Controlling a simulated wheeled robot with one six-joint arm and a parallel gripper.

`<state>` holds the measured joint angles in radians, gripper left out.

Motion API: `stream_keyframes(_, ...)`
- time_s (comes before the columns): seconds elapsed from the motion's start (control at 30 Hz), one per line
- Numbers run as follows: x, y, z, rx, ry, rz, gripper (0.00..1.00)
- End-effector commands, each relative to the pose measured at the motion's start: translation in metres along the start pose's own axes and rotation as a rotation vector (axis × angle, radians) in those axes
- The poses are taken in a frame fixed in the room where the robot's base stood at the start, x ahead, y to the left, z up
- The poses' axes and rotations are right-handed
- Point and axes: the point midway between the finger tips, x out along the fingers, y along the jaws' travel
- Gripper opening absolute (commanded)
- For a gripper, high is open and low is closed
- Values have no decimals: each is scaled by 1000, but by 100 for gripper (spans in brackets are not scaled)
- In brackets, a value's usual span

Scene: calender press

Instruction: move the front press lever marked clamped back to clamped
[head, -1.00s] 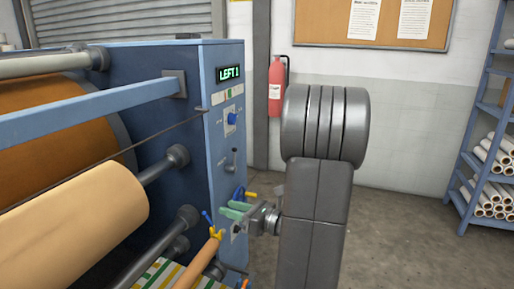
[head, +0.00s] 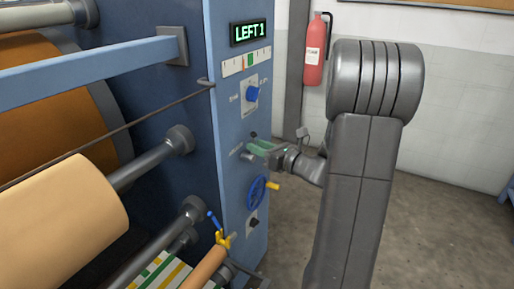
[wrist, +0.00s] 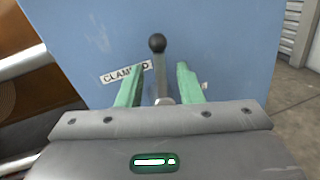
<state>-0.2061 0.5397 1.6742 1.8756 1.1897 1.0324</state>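The press lever has a grey stem and a black ball knob (wrist: 157,43); it stands roughly upright on the blue front panel. In the head view its knob (head: 253,134) shows just above my gripper. The white label "CLAMPED" (wrist: 116,76) is left of the lever, its later letters partly covered by my left finger. My gripper (wrist: 160,85) has its green fingers apart, one on each side of the stem, with a visible gap on both sides.
A blue handwheel (head: 257,194) with a yellow grip sits just below my gripper. A blue knob (head: 252,94) and the "LEFT 1" display (head: 250,32) are above. Rollers (head: 65,210) fill the left. Floor right of the press is open; a fire extinguisher (head: 316,52) hangs behind.

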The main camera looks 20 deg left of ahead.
Motion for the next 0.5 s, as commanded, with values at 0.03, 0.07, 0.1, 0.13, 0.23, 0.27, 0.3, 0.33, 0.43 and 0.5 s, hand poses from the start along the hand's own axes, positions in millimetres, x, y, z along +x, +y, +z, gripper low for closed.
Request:
stream_keyframes(0.03, 5, 0, -1, -1, 0, 1, 33)
stream_keyframes(0.07, 7, 0, 0, 0, 0, 2, 33)
stream_keyframes(0.1, 10, 0, 0, 0, 0, 2, 33)
stream_keyframes(0.13, 11, 0, 0, 0, 0, 2, 33)
stream_keyframes(0.23, 13, 0, 0, 1, 0, 0, 33)
stream_keyframes(0.27, 13, 0, 0, 1, 0, 0, 33)
stream_keyframes(0.3, 13, 0, 0, 1, 0, 0, 33)
stream_keyframes(0.33, 13, 0, 0, 1, 0, 0, 33)
stream_keyframes(0.43, 13, 0, 0, 0, 0, 0, 33)
stream_keyframes(0.5, 13, 0, 0, 0, 0, 0, 21)
